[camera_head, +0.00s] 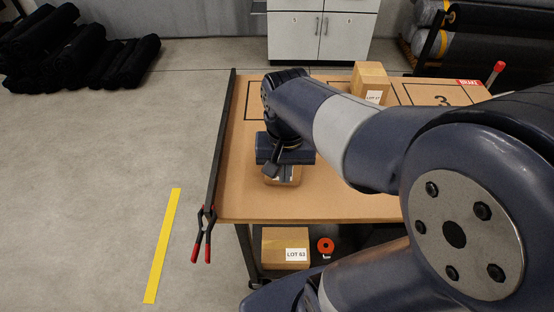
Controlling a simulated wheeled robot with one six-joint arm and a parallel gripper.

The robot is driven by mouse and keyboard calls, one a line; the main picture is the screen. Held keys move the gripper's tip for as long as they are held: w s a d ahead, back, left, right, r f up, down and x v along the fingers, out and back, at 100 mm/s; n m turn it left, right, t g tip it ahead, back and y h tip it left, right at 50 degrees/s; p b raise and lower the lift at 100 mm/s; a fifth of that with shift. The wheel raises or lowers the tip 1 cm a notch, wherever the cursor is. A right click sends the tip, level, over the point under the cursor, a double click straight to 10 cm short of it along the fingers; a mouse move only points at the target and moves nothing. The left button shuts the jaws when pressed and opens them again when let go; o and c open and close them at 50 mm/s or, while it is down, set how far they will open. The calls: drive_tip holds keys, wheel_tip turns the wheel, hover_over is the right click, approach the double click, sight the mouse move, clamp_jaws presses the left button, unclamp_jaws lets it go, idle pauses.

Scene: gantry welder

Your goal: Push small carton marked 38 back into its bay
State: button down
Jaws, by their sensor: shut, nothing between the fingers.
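A small carton (283,181) sits on the brown tabletop (345,207), toward its front left. My gripper (272,168) is shut and empty right at this carton, covering its upper part and most of its label, so I cannot read the number. Whether the fingers touch it I cannot tell. Behind my gripper, black-outlined bays are marked on the table: one at the back left (251,99), partly behind my arm, and one at the right (437,94) with a large 3. Part of another outline shows behind my arm.
A taller carton (370,77) with a small label stands at the table's back. A carton marked LOT 63 (284,243) and an orange tape (325,246) are below.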

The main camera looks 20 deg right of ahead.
wheel_tip(320, 180, down, 8)
drive_tip(key=shift+r+b, duration=0.1)
drive_tip(key=shift+b, duration=0.2)
drive_tip(key=shift+w+d+r+p, duration=0.1)
drive_tip(key=shift+w+d+p, duration=0.1)
drive_tip(key=shift+w, duration=0.35)
drive_tip(key=shift+w+d+r+p, duration=0.1)
drive_tip(key=shift+w+d+p, duration=0.05)
drive_tip(key=shift+w, duration=0.4)
drive_tip(key=shift+w+d, duration=0.25)
drive_tip(key=shift+w, duration=0.6)
drive_tip(key=w+d+p, duration=0.1)
drive_tip(key=w+d, duration=0.2)
drive_tip(key=w, duration=0.6)
drive_tip(key=w+d+p, duration=0.2)
drive_tip(key=w+d, duration=0.1)
drive_tip(key=w, duration=0.6)
drive_tip(key=w+d+p, duration=0.2)
drive_tip(key=w+d, duration=0.1)
drive_tip(key=w, duration=0.7)
drive_tip(key=shift+s+f, duration=0.1)
